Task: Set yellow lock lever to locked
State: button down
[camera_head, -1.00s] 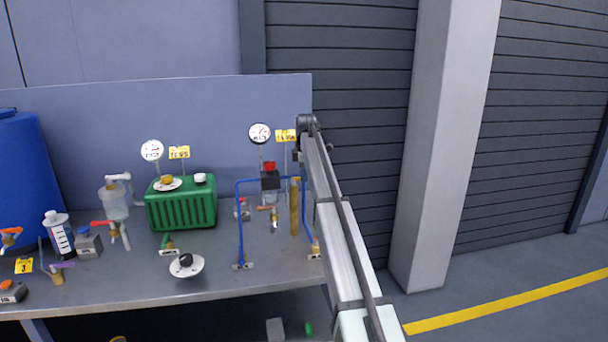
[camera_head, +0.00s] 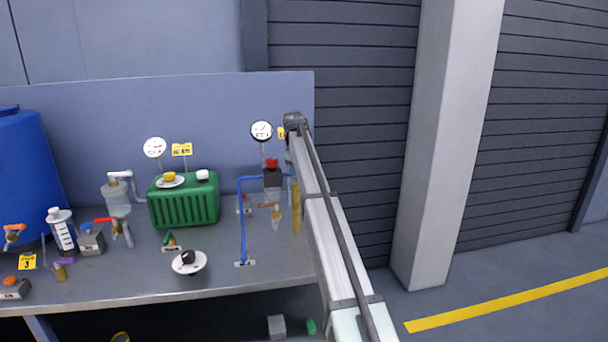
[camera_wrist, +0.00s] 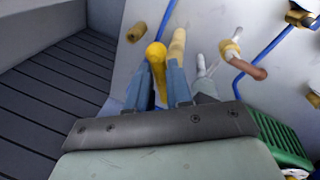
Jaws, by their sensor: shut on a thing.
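In the wrist view, my gripper (camera_wrist: 158,76) has its two blue-grey fingers on either side of a yellow rounded handle, the lock lever (camera_wrist: 156,52). The fingers are closed on it, and its yellow top shows between and beyond them. The lever's base and its locked or unlocked marking are hidden. In the head view my own arm covers the gripper and the lever at the right end of the bench.
A tan post (camera_head: 296,210), a blue pipe (camera_head: 241,215) and an orange-handled valve (camera_wrist: 245,65) stand close by. A green ribbed box (camera_head: 185,205) and a white dial with black knob (camera_head: 190,262) are further left. The bench's right edge is near my arm.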

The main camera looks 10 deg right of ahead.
jog(key=shift+s+a+m+g, duration=0.1)
jog(key=shift+a+m+g, duration=0.2)
jog(key=shift+m, duration=0.75)
jog(key=shift+a+m+g, duration=0.1)
jog(key=shift+a+m, duration=0.35)
jog(key=shift+m, duration=0.65)
jog(key=shift+s+a+m+g, duration=0.1)
jog(key=shift+a+m+g, duration=0.2)
jog(key=shift+m, duration=0.75)
jog(key=shift+a, duration=0.1)
jog(key=c, duration=1)
grip_release()
jog(key=shift+c, duration=0.2)
notch_tip(320, 180, up, 14)
jog(key=a, duration=0.2)
jog(key=shift+a+f, duration=0.2)
jog(key=shift+a, duration=0.15)
jog(key=shift+f, duration=0.1)
